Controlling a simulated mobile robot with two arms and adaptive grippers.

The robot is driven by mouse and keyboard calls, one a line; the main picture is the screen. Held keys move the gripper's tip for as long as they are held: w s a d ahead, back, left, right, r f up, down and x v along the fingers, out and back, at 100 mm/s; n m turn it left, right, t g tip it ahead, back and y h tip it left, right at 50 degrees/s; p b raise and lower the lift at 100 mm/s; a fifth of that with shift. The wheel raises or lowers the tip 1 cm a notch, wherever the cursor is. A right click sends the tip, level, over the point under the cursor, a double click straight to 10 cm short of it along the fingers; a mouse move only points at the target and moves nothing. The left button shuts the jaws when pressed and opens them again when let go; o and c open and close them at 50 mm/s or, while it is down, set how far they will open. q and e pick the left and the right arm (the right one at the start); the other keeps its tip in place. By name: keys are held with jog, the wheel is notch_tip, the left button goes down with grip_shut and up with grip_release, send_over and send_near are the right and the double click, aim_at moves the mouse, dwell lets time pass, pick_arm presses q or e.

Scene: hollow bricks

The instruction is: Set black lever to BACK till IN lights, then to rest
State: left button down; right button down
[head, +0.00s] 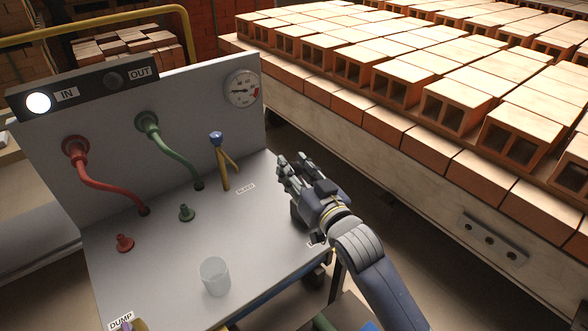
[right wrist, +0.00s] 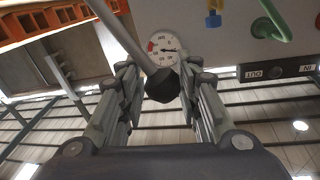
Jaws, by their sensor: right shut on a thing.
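The black lever's round knob (right wrist: 162,85) sits between the two fingers of my right gripper (right wrist: 160,88) in the right wrist view, its grey rod running to the upper left. My right gripper (head: 293,164) is shut on this knob, over the right side of the grey panel. In the head view the gripper hides the lever, so I cannot tell its exact position. The IN light (head: 38,103) glows white. The OUT light (head: 113,80) is dark. My left gripper is not in view.
A round gauge (head: 242,89) is on the panel's upright back. Red (head: 105,187) and green hoses (head: 172,153), a blue-topped yellow valve (head: 219,160) and a clear cup (head: 214,276) are left of my gripper. Rows of hollow bricks (head: 455,95) stand to the right.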

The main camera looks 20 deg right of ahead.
jog(key=shift+r+p, duration=0.15)
jog(key=shift+p, duration=0.2)
jog(key=d+m+p, duration=0.1)
jog(key=w+d+m+p, duration=0.1)
jog(key=p, duration=0.1)
jog(key=d+r+m+p, duration=0.1)
jog(key=d+p, duration=0.1)
jog(key=shift+w+m+g, duration=0.25)
jog(key=shift+m+g, duration=0.15)
jog(key=shift+w+d+f+m, duration=0.15)
jog(key=shift+d+m, duration=0.3)
jog(key=shift+m, duration=0.05)
jog(key=c, duration=1.2)
grip_release()
jog(key=shift+a, duration=0.15)
